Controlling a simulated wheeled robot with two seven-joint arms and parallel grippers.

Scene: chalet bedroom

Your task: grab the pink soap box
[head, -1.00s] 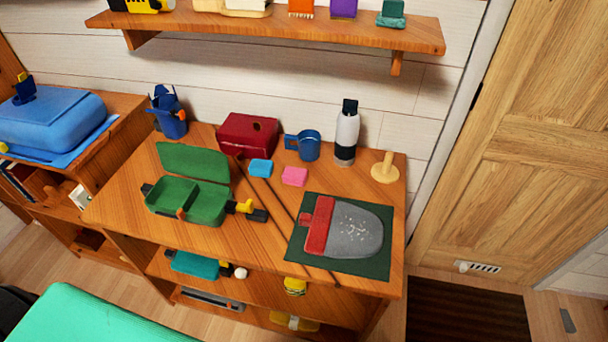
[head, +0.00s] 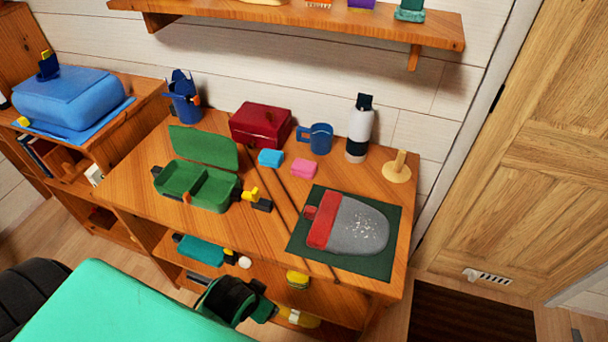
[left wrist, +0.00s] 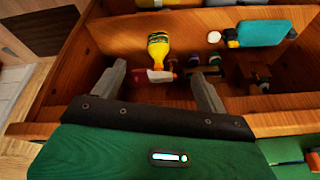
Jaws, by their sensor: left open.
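The pink soap box (head: 304,168) lies on the wooden desk top in the head view, just right of a light-blue box (head: 271,158) and in front of the blue mug (head: 316,139). My left gripper (head: 262,309) is low at the front of the desk, beside the lower shelves, well below and in front of the pink box. In the left wrist view, its two grey fingers (left wrist: 160,76) are spread with nothing between them. The pink box does not show in that view. My right gripper is not in view.
A green open case (head: 206,200), thin sticks (head: 276,190) and a dark green mat (head: 380,263) with a red-and-grey piece (head: 352,229) occupy the desk. A dark red box (head: 262,123) and white bottle (head: 359,133) stand behind. The lower shelf holds a yellow bottle (left wrist: 158,48).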

